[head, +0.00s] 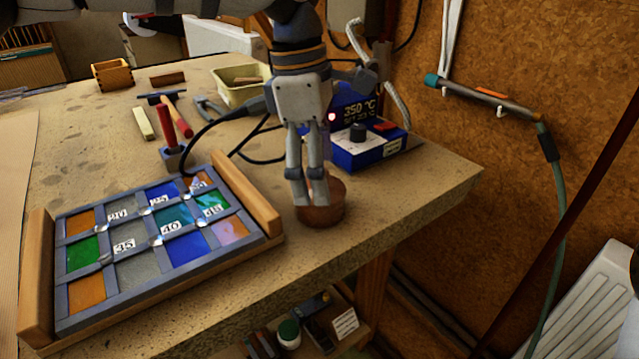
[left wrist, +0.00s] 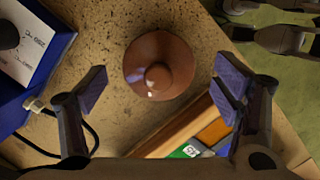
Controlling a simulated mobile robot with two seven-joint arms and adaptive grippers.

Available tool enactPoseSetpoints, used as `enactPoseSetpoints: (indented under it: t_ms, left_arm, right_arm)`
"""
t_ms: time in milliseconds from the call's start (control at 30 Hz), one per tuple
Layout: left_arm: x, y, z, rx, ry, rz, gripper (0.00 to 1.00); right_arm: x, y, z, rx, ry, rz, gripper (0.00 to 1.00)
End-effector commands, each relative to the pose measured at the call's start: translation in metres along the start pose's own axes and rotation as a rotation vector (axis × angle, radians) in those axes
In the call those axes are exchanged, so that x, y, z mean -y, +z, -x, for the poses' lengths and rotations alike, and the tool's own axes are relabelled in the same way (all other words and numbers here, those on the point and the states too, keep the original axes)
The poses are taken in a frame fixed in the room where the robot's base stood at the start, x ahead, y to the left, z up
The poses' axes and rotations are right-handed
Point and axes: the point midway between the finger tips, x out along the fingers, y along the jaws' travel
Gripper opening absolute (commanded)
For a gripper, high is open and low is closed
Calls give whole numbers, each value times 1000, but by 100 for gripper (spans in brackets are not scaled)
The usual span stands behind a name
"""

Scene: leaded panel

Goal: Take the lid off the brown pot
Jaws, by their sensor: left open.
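The brown pot (head: 325,214) stands upright near the front right edge of the bench in the head view. Its round brown lid (left wrist: 140,64) with a small knob (left wrist: 158,77) fills the middle of the left wrist view; the lid is on the pot. My left gripper (head: 307,198) comes down from above and hides part of the pot and most of its lid. In the left wrist view the gripper (left wrist: 162,90) is open and empty, with one finger on each side of the lid, apart from it in the picture.
A leaded glass panel (head: 122,245) in a wooden frame lies left of the pot. A blue soldering station (head: 362,150) stands behind it, with a black cable across the bench. Hand tools and a cream tray (head: 228,92) lie farther back. Bare bench shows right of the pot.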

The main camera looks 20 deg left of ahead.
Motion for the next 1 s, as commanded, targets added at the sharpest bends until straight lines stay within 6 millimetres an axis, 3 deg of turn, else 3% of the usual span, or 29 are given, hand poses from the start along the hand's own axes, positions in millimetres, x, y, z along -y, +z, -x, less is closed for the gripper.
enactPoseSetpoints:
  t_ms: [267, 633, 1000]
  left_arm:
    - [0, 0, -7, 1, 1, 0, 82]
    - [0, 0, -7, 0, 0, 0, 0]
    - [0, 0, -6, -2, -5, 1, 0]
  right_arm:
    - [0, 0, 0, -2, 0, 0, 40]
    - [0, 0, 0, -1, 0, 0, 40]
    - [0, 0, -1, 2, 0, 0, 40]
